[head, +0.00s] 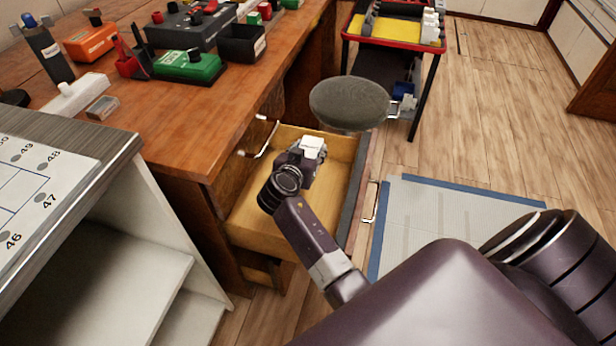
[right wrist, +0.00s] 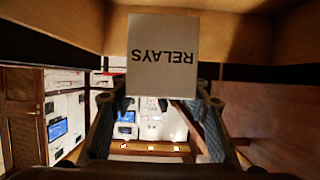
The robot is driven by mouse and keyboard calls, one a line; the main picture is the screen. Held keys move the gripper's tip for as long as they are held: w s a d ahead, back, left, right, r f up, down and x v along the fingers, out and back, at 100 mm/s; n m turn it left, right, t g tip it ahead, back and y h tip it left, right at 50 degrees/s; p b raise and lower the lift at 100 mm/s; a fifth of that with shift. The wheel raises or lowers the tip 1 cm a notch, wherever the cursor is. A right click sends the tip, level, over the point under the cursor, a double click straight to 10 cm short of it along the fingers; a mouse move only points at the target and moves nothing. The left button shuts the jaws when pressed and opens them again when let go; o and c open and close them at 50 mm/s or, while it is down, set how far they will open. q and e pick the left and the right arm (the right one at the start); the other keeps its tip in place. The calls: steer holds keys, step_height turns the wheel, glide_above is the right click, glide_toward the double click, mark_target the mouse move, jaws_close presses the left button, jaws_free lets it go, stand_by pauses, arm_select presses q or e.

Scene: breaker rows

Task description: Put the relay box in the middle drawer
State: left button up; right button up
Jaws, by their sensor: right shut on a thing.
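The relay box (head: 312,146) is a small white box held inside the open drawer's outline in the head view. In the right wrist view the box (right wrist: 162,55) shows a pale face with upside-down "RELAYS" lettering. My right gripper (head: 307,156) is shut on it, with a finger on each side in the right wrist view (right wrist: 161,92). The open wooden drawer (head: 250,218) is pulled out from under the bench and looks otherwise empty. The gap between box and drawer floor cannot be told. My left gripper is not in view.
A round grey stool (head: 349,101) stands just beyond the drawer. The wooden bench (head: 185,125) holds several tools and boxes. A grey-topped cabinet (head: 95,150) stands at left. A red-edged cart (head: 390,35) is behind. A blue-bordered mat (head: 440,220) lies on the floor at right.

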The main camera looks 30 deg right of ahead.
step_height(320, 180, down, 5)
steer(key=shift+f+b, duration=0.1)
steer(key=shift+b, duration=0.5)
steer(key=shift+f+b, duration=0.7)
steer(key=shift+f, duration=1.65)
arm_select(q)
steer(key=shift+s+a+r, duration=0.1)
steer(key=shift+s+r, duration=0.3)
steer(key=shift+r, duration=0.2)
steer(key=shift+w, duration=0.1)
arm_select(e)
steer(key=o, duration=1.3)
steer(key=shift+f, duration=0.1)
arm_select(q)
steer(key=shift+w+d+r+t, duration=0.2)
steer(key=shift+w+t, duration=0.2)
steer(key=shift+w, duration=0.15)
